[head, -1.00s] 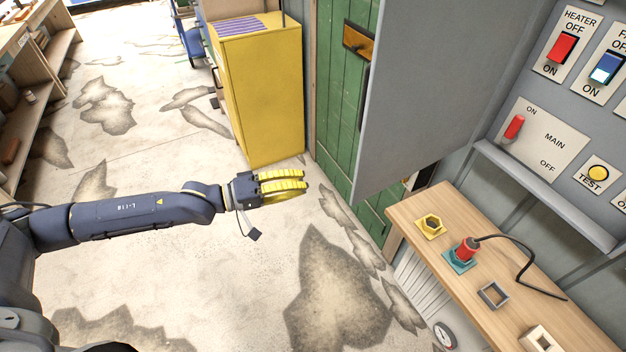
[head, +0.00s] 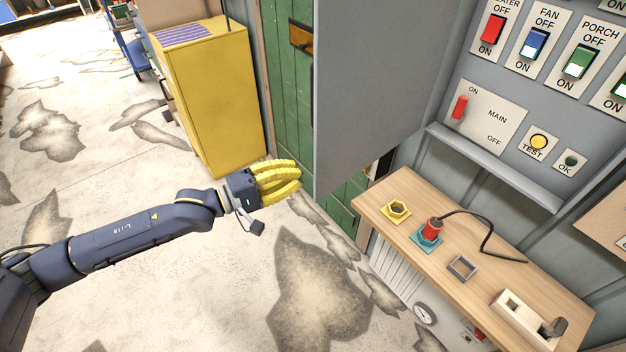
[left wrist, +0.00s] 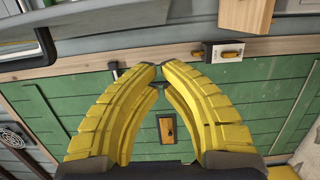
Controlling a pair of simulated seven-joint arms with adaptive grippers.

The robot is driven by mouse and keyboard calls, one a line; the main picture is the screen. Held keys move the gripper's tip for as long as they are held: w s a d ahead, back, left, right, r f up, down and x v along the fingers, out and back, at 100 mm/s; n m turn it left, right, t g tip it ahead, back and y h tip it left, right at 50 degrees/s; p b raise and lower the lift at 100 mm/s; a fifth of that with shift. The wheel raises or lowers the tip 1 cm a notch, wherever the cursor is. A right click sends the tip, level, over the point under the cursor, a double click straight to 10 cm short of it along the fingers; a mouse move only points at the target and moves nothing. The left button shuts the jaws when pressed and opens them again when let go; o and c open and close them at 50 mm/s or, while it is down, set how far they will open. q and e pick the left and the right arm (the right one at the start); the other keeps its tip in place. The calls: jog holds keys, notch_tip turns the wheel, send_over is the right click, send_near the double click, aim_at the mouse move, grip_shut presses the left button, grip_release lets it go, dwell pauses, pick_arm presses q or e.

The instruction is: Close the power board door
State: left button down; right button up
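The power board door (head: 372,85) is a flat grey panel standing open, swung out to the left of the grey power board (head: 420,118) in the head view. The board's switches are uncovered. My left gripper (head: 298,180) has yellow fingers and is just left of the door's lower outer corner, with no clear contact visible. In the left wrist view, its fingertips (left wrist: 159,74) come together with nothing between them. My right gripper is not in view.
A wooden shelf (head: 475,262) below the board holds a red plug, sockets and a cable. A yellow cabinet (head: 215,95) stands behind my left gripper. Green planking (head: 285,95) is behind the door. The stained floor (head: 130,300) is open at the left.

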aim_at(314, 182)
pick_arm(q)
jog(key=shift+s+d, duration=0.35)
jog(key=shift+d, duration=0.4)
jog(key=shift+s+d, duration=0.35)
jog(key=shift+d, duration=0.35)
jog(key=shift+s+d, duration=0.35)
jog(key=shift+d, duration=0.4)
jog(key=shift+s+d, duration=0.1)
